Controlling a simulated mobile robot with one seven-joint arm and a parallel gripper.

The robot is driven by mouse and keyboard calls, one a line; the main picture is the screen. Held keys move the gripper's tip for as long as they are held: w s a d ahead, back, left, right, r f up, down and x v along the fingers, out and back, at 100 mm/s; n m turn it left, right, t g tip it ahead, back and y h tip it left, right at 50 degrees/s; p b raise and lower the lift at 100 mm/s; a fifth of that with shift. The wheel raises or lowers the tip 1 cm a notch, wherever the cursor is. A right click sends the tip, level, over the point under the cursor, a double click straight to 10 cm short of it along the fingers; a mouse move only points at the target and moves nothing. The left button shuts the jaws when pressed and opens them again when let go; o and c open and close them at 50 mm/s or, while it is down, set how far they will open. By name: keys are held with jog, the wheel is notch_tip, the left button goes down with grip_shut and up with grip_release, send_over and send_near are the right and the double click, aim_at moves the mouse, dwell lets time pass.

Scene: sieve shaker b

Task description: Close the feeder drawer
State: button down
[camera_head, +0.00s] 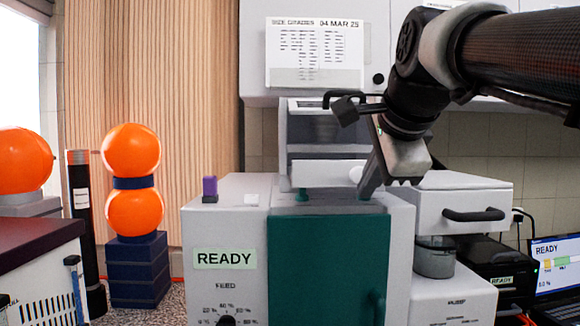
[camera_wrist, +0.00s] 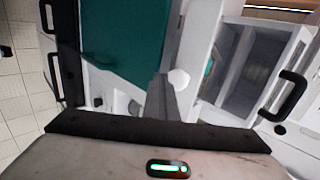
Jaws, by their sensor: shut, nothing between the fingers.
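The white drawer (camera_head: 460,198) with a black bar handle stands at the right in the head view, above a grey cylinder. It seems to jut forward; how far it is open I cannot tell. My gripper (camera_head: 370,188) points down over the top of the machine with the teal front, left of the drawer and apart from its handle. Its fingers (camera_wrist: 160,92) are together with nothing between them. They are beside a small white round knob (camera_wrist: 179,78); contact is unclear.
A raised grey box-like part (camera_head: 328,150) with a black handle stands just behind my fingers; its hollow inside shows in the wrist view (camera_wrist: 240,75). The teal panel (camera_head: 325,265) is below. A laptop (camera_head: 555,265) stands at the far right. Orange spheres (camera_head: 132,150) stand left.

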aim_at(358, 162)
jog(key=s+r+t, duration=0.2)
jog(key=s+r, duration=0.5)
jog(key=r, duration=0.2)
jog(key=x, duration=0.9)
jog(key=r+x, duration=0.1)
jog(key=x, duration=0.3)
jog(key=shift+w+d, duration=0.15)
jog(key=shift+w, duration=1.1)
jog(key=w+p, duration=0.6)
jog(key=w, duration=0.6)
jog(key=shift+r, duration=0.15)
jog(key=shift+s, duration=0.1)
